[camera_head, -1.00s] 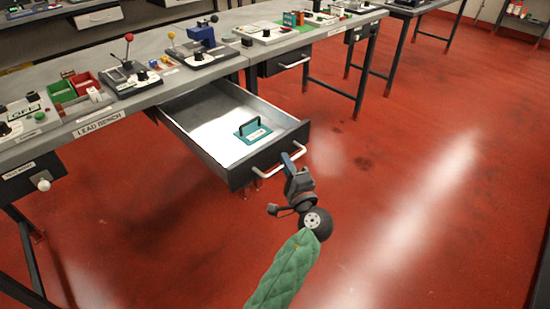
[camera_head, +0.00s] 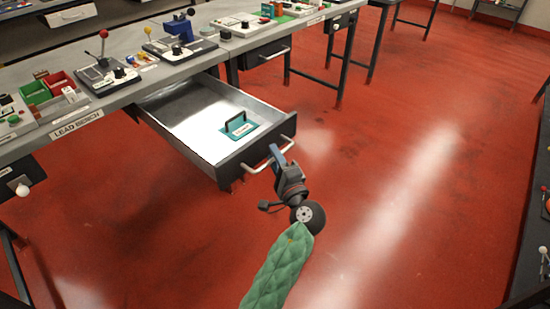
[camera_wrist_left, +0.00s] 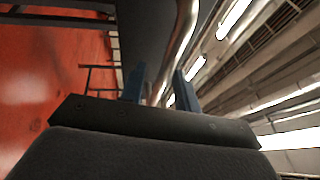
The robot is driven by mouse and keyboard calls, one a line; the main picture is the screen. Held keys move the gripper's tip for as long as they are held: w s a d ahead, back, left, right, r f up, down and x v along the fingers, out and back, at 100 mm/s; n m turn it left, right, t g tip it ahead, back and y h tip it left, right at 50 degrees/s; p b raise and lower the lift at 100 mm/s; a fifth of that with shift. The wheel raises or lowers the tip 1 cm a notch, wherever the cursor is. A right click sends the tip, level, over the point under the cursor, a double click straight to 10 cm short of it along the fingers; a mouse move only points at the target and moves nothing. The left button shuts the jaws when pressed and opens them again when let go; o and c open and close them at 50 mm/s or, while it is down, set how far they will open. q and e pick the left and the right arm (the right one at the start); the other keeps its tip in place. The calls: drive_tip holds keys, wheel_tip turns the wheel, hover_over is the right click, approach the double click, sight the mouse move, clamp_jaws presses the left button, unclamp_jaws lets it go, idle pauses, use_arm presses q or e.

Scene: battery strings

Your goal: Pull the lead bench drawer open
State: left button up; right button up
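The lead bench drawer (camera_head: 204,170) stands well out from under the lead bench (camera_head: 112,98), its shiny inside showing. Its pale bar handle (camera_head: 252,168) runs across the dark front. My left gripper (camera_head: 276,152) is at the handle's right part, shut on the bar. In the left wrist view, its blue fingers (camera_wrist_left: 160,88) stand on either side of the handle (camera_wrist_left: 182,40); the exact contact is partly hidden. A teal piece with a dark grip (camera_head: 238,126) lies in the drawer. My right gripper is not in view.
Another closed drawer (camera_head: 264,56) is under the neighbouring bench. Red and green bins (camera_head: 48,87) and lever devices (camera_head: 104,72) stand on the bench top. The red floor (camera_head: 400,150) is clear to the right; a dark bench edge (camera_head: 533,230) is at far right.

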use_arm(q)
drive_tip(key=b+v, duration=0.1)
drive_tip(key=v, duration=0.6)
drive_tip(key=shift+s+d, duration=0.25)
drive_tip(key=shift+s, duration=0.1)
drive_tip(key=shift+f, duration=0.15)
